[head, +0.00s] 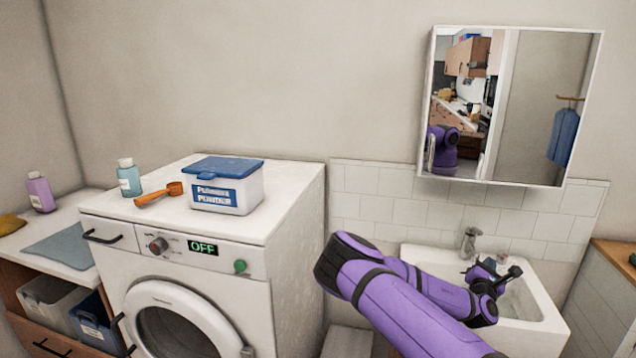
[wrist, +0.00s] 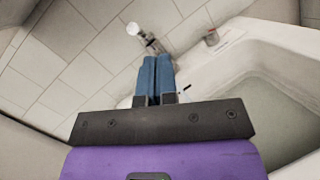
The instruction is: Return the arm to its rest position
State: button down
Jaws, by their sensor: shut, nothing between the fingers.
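My purple arm reaches in from the bottom right of the head view, bent at the elbow, with its end over the white sink (head: 540,318). My gripper (head: 515,272) is small there, at the right end of the arm, above the basin. In the wrist view my gripper (wrist: 153,62) shows two blue fingers side by side, shut with nothing between them. The sink (wrist: 285,55) lies to the right of the fingers, and a metal faucet (wrist: 140,33) is just beyond them.
A washing machine (head: 300,230) stands left of my arm, carrying a blue-lidded box (head: 226,190), an orange scoop (head: 155,196) and a bottle (head: 129,180). A mirror cabinet (head: 515,105) hangs above the sink. A wooden-topped cabinet (head: 610,290) is at the right.

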jog(key=s+a+r+m+g+y, duration=0.55)
jog(key=s+a+r+m, duration=0.25)
jog(key=r+m, duration=0.25)
jog(key=s+a+r+m+g+y, duration=0.4)
jog(key=s+a+r+m+y, duration=0.2)
jog(key=s+a+r+m, duration=0.45)
jog(key=s+r, duration=0.4)
jog(key=s, duration=0.3)
jog(key=s+a+r+m+g, duration=0.1)
jog(key=s+a+r, duration=0.1)
jog(key=s+r, duration=0.3)
jog(key=s+a+r+m, duration=0.1)
jog(key=s+r, duration=0.3)
jog(key=s, duration=0.7)
jog(key=shift+s+a+r+m, duration=0.2)
jog(key=shift+s+r+m, duration=0.1)
jog(key=shift+s+r, duration=0.1)
jog(key=shift+g, duration=0.25)
dwell(3.0)
